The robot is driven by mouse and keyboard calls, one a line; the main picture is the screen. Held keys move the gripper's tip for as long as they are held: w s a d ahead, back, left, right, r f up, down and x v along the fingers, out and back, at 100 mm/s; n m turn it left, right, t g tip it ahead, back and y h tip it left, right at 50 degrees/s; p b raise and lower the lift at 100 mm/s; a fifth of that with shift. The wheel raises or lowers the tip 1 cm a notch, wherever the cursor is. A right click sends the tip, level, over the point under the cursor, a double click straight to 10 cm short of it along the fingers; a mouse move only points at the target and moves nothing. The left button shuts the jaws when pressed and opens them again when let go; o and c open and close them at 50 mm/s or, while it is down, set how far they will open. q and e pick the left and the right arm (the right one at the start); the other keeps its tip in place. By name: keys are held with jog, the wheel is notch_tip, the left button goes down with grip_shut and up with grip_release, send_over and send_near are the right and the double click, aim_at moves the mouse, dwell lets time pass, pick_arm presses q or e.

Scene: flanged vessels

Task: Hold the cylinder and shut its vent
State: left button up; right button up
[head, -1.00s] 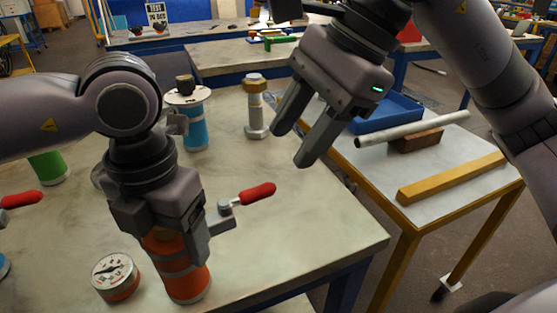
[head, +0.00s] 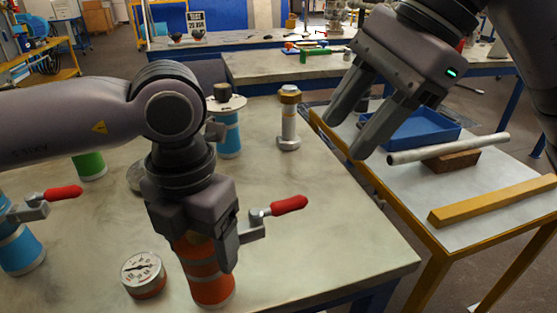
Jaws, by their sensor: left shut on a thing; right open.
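An orange cylinder (head: 209,283) with grey bands stands upright near the front of the workbench. My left gripper (head: 208,245) is shut on its upper part from above and hides its top. A vent lever with a red handle (head: 289,205) sticks out to the right of the cylinder on a grey metal fitting (head: 252,226). The handle points right and slightly up. My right gripper (head: 360,128) is open and empty, in the air up and to the right of the handle, apart from it.
A round gauge (head: 143,272) stands left of the cylinder. A blue cylinder with a red lever (head: 63,193), a green cylinder (head: 89,166), a blue flanged vessel (head: 229,138) and a bolt-like metal piece (head: 289,120) share the bench. A side table at right holds a blue tray (head: 425,130), pipe and yellow bar (head: 490,202).

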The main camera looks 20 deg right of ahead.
dwell(0.9)
pick_arm(q)
jog(key=o, duration=1.6)
jog(key=shift+o, duration=0.2)
notch_tip(320, 180, up, 12)
jog(key=shift+f, duration=0.2)
jog(key=shift+r, duration=0.25)
